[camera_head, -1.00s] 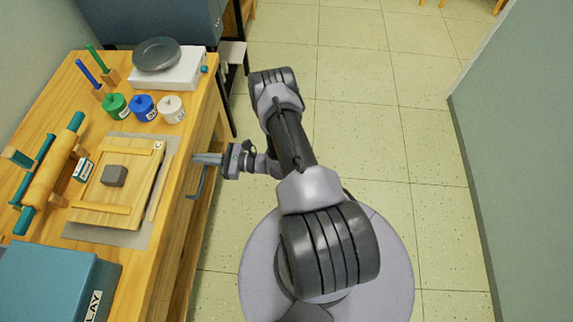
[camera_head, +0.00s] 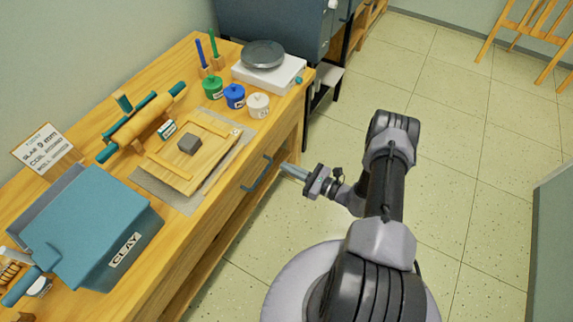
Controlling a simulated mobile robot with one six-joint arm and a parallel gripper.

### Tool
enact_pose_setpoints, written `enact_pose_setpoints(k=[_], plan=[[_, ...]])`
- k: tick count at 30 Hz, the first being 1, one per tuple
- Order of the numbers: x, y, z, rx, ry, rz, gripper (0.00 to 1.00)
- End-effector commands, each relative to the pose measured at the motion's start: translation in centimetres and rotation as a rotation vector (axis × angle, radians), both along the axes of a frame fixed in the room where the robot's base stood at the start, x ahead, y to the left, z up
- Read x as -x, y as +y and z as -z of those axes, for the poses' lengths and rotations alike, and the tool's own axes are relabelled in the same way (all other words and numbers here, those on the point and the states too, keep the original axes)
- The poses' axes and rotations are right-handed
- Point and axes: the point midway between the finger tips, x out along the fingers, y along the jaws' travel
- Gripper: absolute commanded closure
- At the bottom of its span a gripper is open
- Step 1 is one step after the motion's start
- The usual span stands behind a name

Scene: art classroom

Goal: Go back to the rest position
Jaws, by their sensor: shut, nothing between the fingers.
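My gripper (camera_head: 292,171) is shut with nothing in it. It points left toward the front of the wooden workbench (camera_head: 226,212) and is in the air beside the bench, a little right of the blue drawer handle (camera_head: 257,174). My arm is folded up over my round base at the lower right.
The bench holds a blue clay box (camera_head: 85,225), a wooden board (camera_head: 185,172) with a grey block (camera_head: 189,144), a rolling pin (camera_head: 142,128), several small pots and a white scale (camera_head: 270,75). Open tiled floor (camera_head: 480,170) lies to the right. A wooden easel (camera_head: 520,30) stands far right.

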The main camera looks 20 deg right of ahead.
Motion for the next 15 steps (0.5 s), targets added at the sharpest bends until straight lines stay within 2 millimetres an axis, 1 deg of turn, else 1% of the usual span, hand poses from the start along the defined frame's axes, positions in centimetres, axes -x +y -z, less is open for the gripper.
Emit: enact_pose_setpoints(k=[1, 3, 7, 9, 13, 14, 15], plan=[[1.1, -1.0, -0.5, -0.001, 0.001, 0.006, 1.0], [2.6, -2.0, -0.3, -0.001, 0.001, 0.005, 1.0], [4.3, -3.2, -0.2, 0.001, 0.001, 0.002, 1.0], [4.8, -3.5, -0.1, 0.001, 0.001, 0.001, 1.0], [5.0, -3.6, 0.0, 0.003, 0.0, -0.003, 1.0], [4.8, -3.5, -0.4, 0.008, -0.002, -0.014, 1.0], [4.4, -3.3, -1.4, 0.026, -0.008, -0.045, 1.0]])
